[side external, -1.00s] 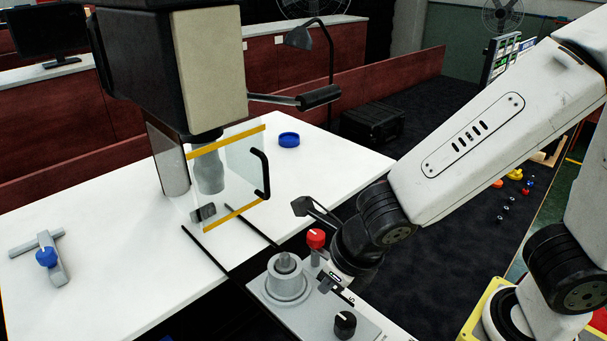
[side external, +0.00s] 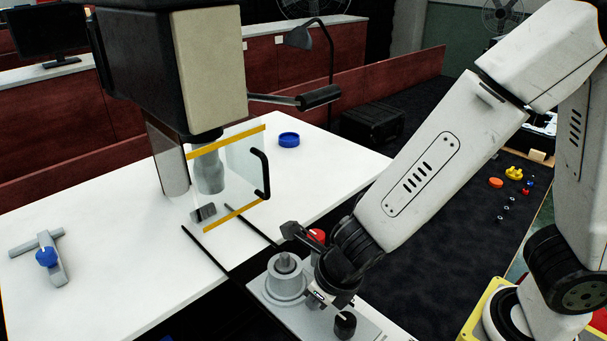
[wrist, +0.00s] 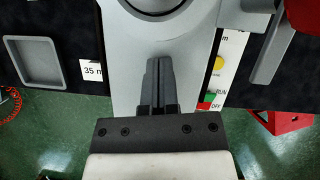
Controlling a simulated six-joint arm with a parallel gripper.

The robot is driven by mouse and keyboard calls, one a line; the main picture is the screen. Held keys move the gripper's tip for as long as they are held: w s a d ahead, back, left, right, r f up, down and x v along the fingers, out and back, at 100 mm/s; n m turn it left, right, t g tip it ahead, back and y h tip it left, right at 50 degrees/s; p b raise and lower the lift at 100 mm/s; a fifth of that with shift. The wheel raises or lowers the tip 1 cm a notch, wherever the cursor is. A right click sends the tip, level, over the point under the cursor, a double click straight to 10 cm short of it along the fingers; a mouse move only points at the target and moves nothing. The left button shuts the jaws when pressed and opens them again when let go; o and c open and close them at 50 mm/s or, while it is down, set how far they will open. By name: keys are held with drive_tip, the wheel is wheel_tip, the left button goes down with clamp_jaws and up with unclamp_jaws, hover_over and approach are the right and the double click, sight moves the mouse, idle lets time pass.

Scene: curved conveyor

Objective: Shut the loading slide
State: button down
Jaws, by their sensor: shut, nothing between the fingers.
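The loading slide is a grey plate (side external: 265,296) with a round stepped holder (side external: 284,281) and peg on it. It stands out in front of the machine, at the near end of two dark rails (side external: 214,256). In the wrist view the plate (wrist: 127,82) runs under my fingers, with the holder's round edge (wrist: 155,8) at the top. My gripper (wrist: 159,62) is shut and empty, its fingertips over the plate just short of the holder. Whether they touch it I cannot tell. In the side view my wrist hides part of the plate.
A red knob (side external: 317,236) stands just behind my wrist, and a black knob (side external: 345,325) is close on the near side. The machine's clear guard with a black handle (side external: 263,174) stands at the far rail end. The white table is mostly clear.

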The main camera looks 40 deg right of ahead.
drive_tip(key=shift+w, duration=0.1)
idle(0.4)
drive_tip(key=shift+w+f, duration=0.1)
drive_tip(key=shift+w, duration=4.35)
drive_tip(key=shift+v, duration=5.05)
drive_tip(key=shift+w, duration=0.1)
